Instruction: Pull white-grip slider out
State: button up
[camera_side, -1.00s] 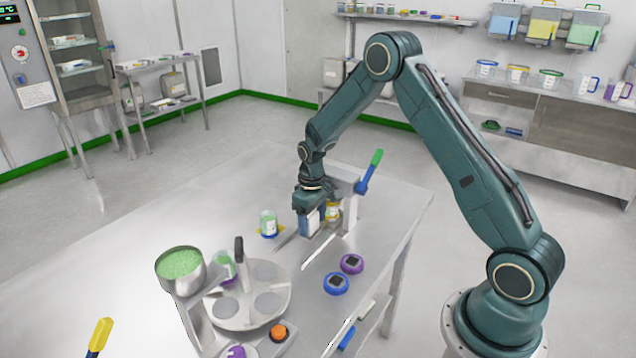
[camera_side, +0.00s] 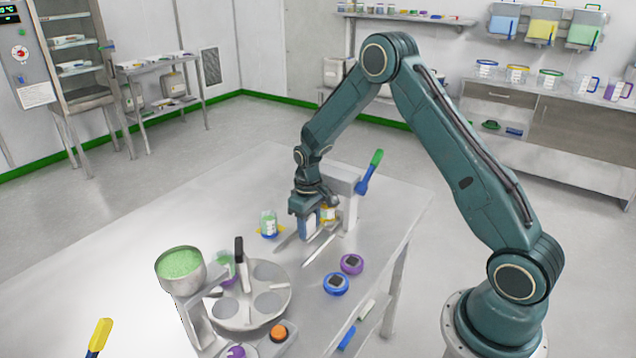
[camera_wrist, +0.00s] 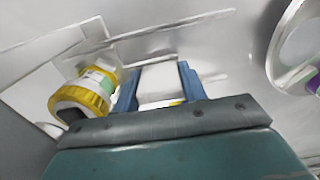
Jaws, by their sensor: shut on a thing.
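The white grip (camera_wrist: 158,82) of the slider shows between the two blue fingers of my gripper (camera_wrist: 157,88) in the wrist view. My gripper (camera_side: 308,230) is shut on this grip, low over the table. In the side view the fingers and wrist hide most of the grip. A yellow-capped jar (camera_wrist: 85,95) is right beside the fingers in the wrist view; in the side view this jar (camera_side: 328,213) is partly hidden behind my gripper. How the slider meets its frame is hidden.
Pale rails (camera_side: 321,247) lie on either side of my gripper. A press with a green-tipped lever (camera_side: 370,172) stands behind. A green-filled jar (camera_side: 268,224) is to the left. Blue (camera_side: 336,283) and purple (camera_side: 351,264) round pieces and a round turntable (camera_side: 250,312) are nearer the camera.

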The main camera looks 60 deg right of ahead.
jog(key=a, duration=1.1)
jog(key=o, duration=1.4)
jog(key=shift+a, duration=0.1)
jog(key=shift+r, duration=0.15)
jog(key=shift+d+r, duration=0.2)
jog(key=shift+r, duration=1.75)
jog(key=shift+d+r, duration=0.2)
jog(key=shift+r, duration=1.75)
